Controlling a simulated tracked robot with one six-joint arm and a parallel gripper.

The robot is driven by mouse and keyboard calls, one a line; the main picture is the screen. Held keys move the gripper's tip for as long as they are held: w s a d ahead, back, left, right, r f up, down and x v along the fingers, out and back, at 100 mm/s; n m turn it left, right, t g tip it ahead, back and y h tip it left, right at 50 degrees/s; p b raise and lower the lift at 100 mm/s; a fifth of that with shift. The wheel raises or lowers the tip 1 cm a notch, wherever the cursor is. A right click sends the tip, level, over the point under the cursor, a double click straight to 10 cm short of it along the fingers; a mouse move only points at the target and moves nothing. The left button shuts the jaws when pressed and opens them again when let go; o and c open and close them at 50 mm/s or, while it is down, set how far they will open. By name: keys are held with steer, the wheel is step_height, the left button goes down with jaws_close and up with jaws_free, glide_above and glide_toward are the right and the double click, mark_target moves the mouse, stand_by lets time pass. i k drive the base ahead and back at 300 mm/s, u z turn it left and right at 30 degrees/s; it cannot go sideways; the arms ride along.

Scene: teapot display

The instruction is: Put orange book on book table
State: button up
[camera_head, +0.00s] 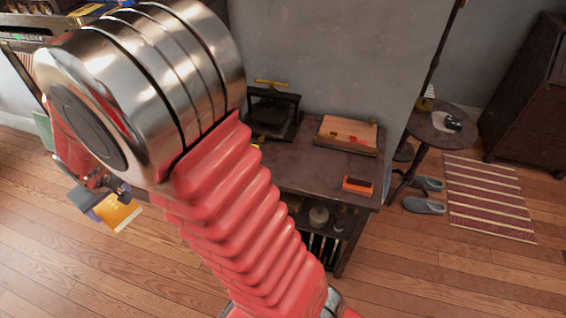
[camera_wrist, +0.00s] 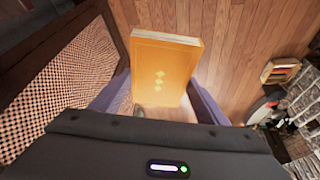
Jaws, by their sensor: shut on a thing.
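The orange book (camera_wrist: 163,70) is in the wrist view, upright between the two fingers of my gripper (camera_wrist: 160,100), which is shut on it. Its cover has small pale diamond marks. In the head view the orange book (camera_head: 117,212) shows at the lower left, below my gripper (camera_head: 98,205), held above the wooden floor. Part of the arm hides the area around it. I cannot tell for sure which piece of furniture is the book table.
A dark desk (camera_head: 300,172) stands against the wall with a press, a wooden box (camera_head: 346,134) and a small orange-red object (camera_head: 357,186). A round side table (camera_head: 440,128), slippers (camera_head: 424,205) and a striped rug (camera_head: 488,200) are at the right. A woven panel (camera_wrist: 70,90) is close on the left in the wrist view.

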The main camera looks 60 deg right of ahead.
mark_target(292, 167)
steer(key=z, duration=0.2)
steer(key=k, duration=0.8)
steer(key=z, duration=0.45)
steer(key=i, duration=0.95)
steer(key=z, duration=0.05)
